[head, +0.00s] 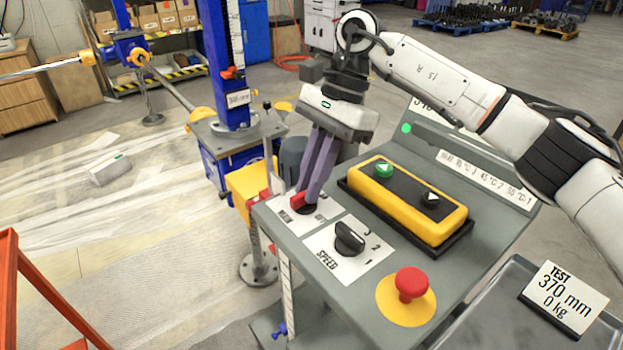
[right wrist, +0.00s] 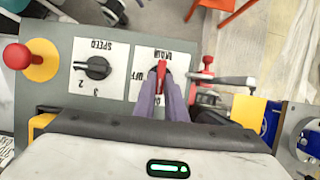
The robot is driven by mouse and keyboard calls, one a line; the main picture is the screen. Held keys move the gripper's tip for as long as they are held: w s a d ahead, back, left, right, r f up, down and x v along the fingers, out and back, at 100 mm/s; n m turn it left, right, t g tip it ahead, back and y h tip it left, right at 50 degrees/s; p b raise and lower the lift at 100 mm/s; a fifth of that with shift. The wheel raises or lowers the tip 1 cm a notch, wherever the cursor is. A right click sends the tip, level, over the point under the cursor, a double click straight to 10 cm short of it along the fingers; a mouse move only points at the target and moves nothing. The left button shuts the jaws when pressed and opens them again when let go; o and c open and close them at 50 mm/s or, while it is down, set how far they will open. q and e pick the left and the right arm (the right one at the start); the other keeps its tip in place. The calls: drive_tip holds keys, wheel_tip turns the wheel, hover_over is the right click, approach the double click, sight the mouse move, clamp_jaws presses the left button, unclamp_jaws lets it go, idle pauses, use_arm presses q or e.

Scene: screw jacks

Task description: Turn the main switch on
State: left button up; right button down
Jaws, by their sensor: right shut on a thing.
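The main switch has a red handle (head: 298,198) on a white plate (head: 286,217) marked MAIN, at the far left corner of the grey control panel. My right gripper (head: 308,198) reaches down to it from above, its purple fingers shut on the handle. In the right wrist view, the red handle (right wrist: 163,70) shows between and just beyond the fingertips of the gripper (right wrist: 163,85). The word OFF shows to the left of the handle there. The fingers hide part of the plate, and I cannot tell the handle's exact setting. My left gripper is not in view.
Close by are a black SPEED knob (head: 349,239), a yellow box (head: 407,202) with green and black buttons, and a red mushroom button (head: 411,284). A blue screw jack column (head: 229,75) stands behind. A TEST card (head: 564,297) is at right.

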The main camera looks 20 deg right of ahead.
drive_tip(key=shift+r, duration=0.1)
drive_tip(key=c, duration=1.8)
unclamp_jaws()
drive_tip(key=v, duration=1)
drive_tip(key=shift+r, duration=0.1)
